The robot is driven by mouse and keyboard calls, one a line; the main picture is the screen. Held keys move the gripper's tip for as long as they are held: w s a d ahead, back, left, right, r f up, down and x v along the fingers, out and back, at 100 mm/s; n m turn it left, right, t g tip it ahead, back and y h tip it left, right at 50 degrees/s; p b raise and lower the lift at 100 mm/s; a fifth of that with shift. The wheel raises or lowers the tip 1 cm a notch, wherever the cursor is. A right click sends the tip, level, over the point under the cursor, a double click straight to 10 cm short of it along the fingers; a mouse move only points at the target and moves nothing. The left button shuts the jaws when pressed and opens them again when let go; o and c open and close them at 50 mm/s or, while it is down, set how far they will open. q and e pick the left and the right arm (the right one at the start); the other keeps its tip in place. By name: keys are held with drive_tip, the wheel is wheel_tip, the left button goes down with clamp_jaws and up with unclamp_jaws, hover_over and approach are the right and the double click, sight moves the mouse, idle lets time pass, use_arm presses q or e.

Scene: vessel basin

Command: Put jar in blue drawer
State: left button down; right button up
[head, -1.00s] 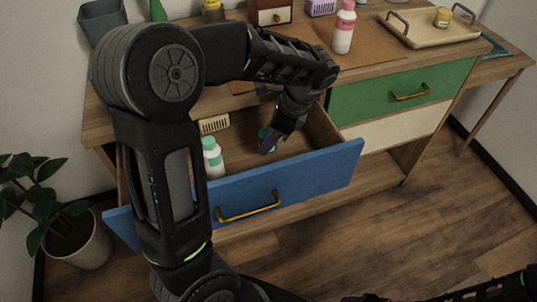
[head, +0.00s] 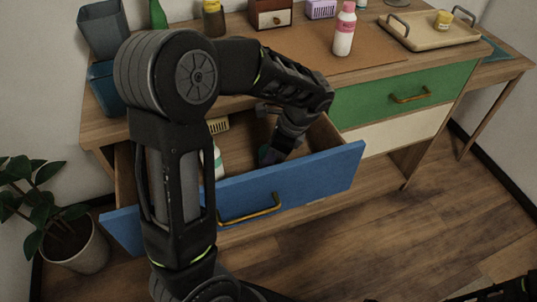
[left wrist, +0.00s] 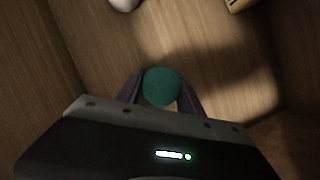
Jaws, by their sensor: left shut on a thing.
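The blue drawer (head: 310,175) is pulled open on the left of the dresser. My left gripper (head: 270,155) reaches down inside it, near the front right. In the left wrist view, the gripper (left wrist: 161,96) is shut on a small jar (left wrist: 161,86) with a round teal lid and a pale body, seen from above between the two fingers. The drawer's wooden floor (left wrist: 215,60) lies beneath. In the head view, the jar is mostly hidden by the gripper.
A white bottle (head: 218,163) with a teal cap stands in the drawer, partly behind my arm. A cream slotted item (head: 218,125) lies towards the drawer's back. A pink-capped bottle (head: 345,30) and a tray (head: 425,38) with a yellow-lidded jar (head: 443,19) are on the dresser top.

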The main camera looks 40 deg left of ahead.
use_arm(q)
drive_tip(key=shift+f, duration=0.1)
drive_tip(key=c, duration=0.7)
unclamp_jaws()
drive_tip(key=shift+c, duration=0.2)
drive_tip(key=p+v, duration=0.2)
drive_tip(key=v, duration=1)
